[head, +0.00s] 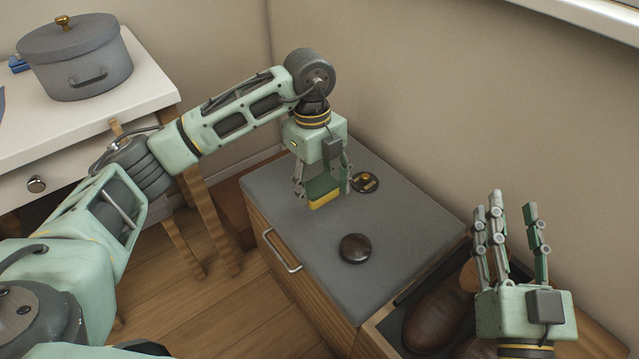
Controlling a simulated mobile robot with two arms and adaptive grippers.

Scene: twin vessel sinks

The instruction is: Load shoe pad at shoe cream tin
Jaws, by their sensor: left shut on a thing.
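The shoe pad (323,192), a small block with a green top and a yellow underside, is between the fingers of my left gripper (323,189). My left gripper is shut on it, above the grey cabinet top. A small round dark tin with a yellowish-brown patch inside, which looks like the shoe cream tin (365,182), sits just right of the pad and is partly behind a finger. Whether the pad touches the surface or the tin is hard to tell. My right gripper (512,208) is open and empty at the lower right, fingers pointing up.
A dark round lid-like disc (354,248) lies on the grey cabinet top (400,225). Brown shoes (438,318) sit in an open box at the cabinet's right. A white table (60,135) with a grey lidded pot (78,62) stands at the left. Walls close off the back.

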